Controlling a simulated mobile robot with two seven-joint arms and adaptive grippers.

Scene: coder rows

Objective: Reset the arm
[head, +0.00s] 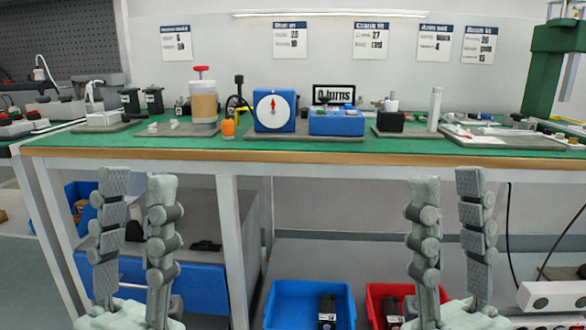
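My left gripper (137,182) points upward at the left of the head view, in front of the table's front edge. Its two jointed grey-green fingers stand apart with nothing between them. My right gripper (446,182) stands the same way at the right, its fingers apart and empty. Both fingertip pairs show just below the wooden edge of the table and touch nothing that I can see. The arm links behind the grippers are outside the picture.
A green-topped table (230,148) spans the view. On it stand a blue box with a white dial (274,110), a jar with a red knob (203,100) and an orange piece (228,128). Below are a blue bin (285,300), a red bin (375,300) and a power strip (555,297).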

